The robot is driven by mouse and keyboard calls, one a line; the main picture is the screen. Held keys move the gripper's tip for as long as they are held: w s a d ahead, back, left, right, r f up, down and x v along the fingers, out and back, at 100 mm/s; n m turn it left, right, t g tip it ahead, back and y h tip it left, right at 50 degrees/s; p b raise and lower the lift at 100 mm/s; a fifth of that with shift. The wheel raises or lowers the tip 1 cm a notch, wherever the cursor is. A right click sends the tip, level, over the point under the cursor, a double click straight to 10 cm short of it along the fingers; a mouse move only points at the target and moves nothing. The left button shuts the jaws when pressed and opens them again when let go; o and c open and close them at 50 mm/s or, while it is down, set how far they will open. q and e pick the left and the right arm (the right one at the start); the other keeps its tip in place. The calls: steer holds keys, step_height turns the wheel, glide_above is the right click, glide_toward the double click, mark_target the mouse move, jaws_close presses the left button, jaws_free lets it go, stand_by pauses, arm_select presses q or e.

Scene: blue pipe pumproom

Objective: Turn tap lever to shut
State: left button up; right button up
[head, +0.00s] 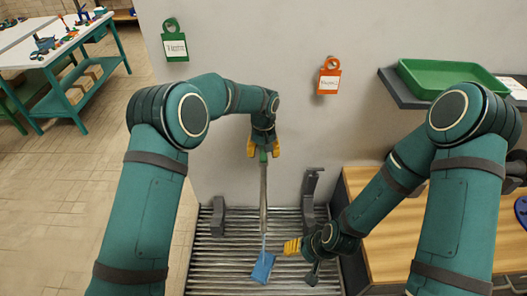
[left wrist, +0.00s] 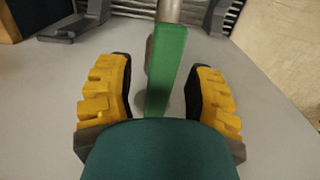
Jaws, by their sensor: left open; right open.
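The tap lever (head: 263,157) is green and sits at the top of a thin grey pipe (head: 263,200) in front of the wall. In the left wrist view the green lever (left wrist: 167,70) stands between the yellow fingers, with a gap on both sides. My left gripper (head: 263,149) is open around the lever, apparently not touching it. My right gripper (head: 292,246) is open and empty, low over the grating to the right of the pipe. The valve body behind the lever is hidden.
A blue piece (head: 263,267) is at the pipe's foot over the ribbed grating (head: 215,262). Dark brackets (head: 311,190) flank the pipe. A green tag (head: 175,47) and an orange tag (head: 329,80) are on the wall. A wooden bench (head: 385,250) and a green tray (head: 445,75) are right.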

arm_select(q)
jaws_close()
steer(key=shift+m, duration=0.3)
steer(key=m, duration=0.3)
steer(key=shift+m+b, duration=0.4)
steer(key=m, duration=0.4)
steer(key=shift+m, duration=0.3)
steer(key=m, duration=0.9)
